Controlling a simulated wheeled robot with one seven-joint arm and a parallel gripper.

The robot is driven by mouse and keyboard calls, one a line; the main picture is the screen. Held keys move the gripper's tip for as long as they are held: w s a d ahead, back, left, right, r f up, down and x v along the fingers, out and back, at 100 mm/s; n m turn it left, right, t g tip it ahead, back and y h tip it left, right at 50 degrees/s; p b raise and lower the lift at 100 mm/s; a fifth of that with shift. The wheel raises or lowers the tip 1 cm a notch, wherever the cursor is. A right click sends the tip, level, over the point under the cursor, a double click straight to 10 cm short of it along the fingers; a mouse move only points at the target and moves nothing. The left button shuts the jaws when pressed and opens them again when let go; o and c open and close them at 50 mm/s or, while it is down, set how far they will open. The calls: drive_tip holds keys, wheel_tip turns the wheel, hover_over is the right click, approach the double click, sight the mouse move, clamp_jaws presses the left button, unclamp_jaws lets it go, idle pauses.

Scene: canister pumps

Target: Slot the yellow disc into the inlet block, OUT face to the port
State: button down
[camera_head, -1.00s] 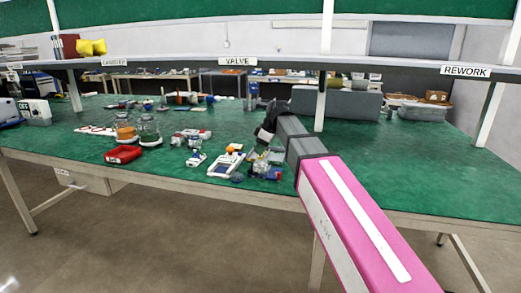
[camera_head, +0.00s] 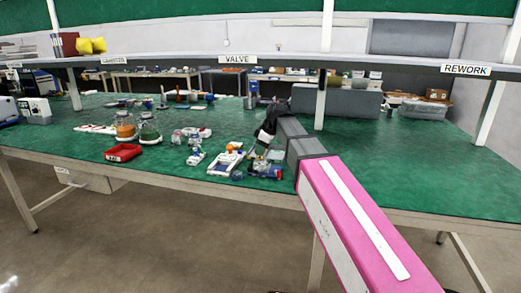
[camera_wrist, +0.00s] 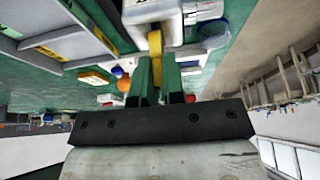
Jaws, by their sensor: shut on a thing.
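In the wrist view, my gripper (camera_wrist: 158,68) is shut on the yellow disc (camera_wrist: 155,42), a thin strip held edge-on between the two green fingers. A white block (camera_wrist: 160,10) lies right at the far end of the disc, at the top edge of the view. I take it for the inlet block, but cannot tell whether the disc is in its slot or only close to it. The OUT face cannot be read. In the head view, my gripper (camera_head: 262,150) reaches down over a small cluster of parts near the bench's front edge; the disc is too small to make out there.
A white tray-like fixture (camera_head: 226,162) is left of my gripper, with an orange ball (camera_head: 233,146) at its back. A red bin (camera_head: 123,153) and glass jars (camera_head: 150,130) stand further left. A grey box (camera_head: 340,103) is behind. The green bench (camera_head: 430,170) is clear at right.

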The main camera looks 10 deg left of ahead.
drive_tip(key=shift+f, duration=0.95)
drive_tip(key=c, duration=1.1)
unclamp_jaws()
drive_tip(key=shift+c, duration=0.2)
drive_tip(key=shift+r, duration=0.1)
drive_tip(key=v, duration=1)
drive_tip(key=shift+r, duration=0.3)
drive_tip(key=shift+d, duration=0.1)
